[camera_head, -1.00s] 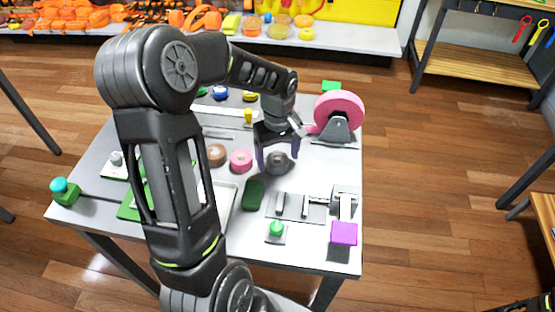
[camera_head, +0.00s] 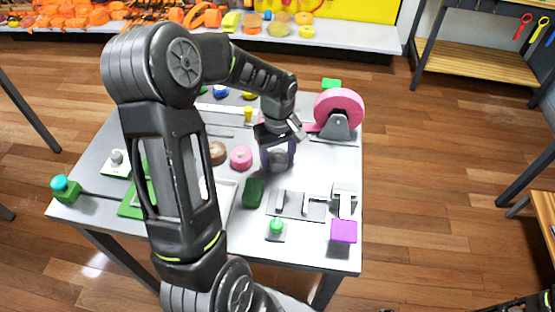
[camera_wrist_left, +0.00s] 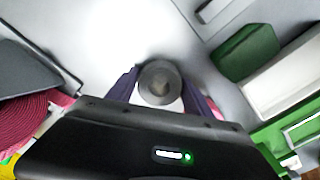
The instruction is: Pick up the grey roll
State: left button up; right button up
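The grey roll (camera_head: 279,160) is a short dark grey ring on the table, right of a pink roll (camera_head: 241,158). My left gripper (camera_head: 278,157) points down over it, one finger on each side. In the left wrist view the grey roll (camera_wrist_left: 160,83) sits between the two dark purple fingertips of my left gripper (camera_wrist_left: 160,80), which meet its sides. The gripper looks shut on it. I see no clear gap between the roll and the table.
A brown roll (camera_head: 216,152) lies left of the pink roll. A large pink wheel on a stand (camera_head: 340,110) is at the back right. A dark green block (camera_head: 254,191), a grey fixture plate (camera_head: 300,205) and a purple cube (camera_head: 343,231) are nearer the front.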

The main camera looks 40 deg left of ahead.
aim_at(278, 157)
pick_arm(q)
jog(key=c, duration=1)
jog(key=shift+r, duration=0.1)
notch_tip(278, 157, up, 10)
jog(key=shift+f+b, duration=0.1)
jog(key=shift+b, duration=0.6)
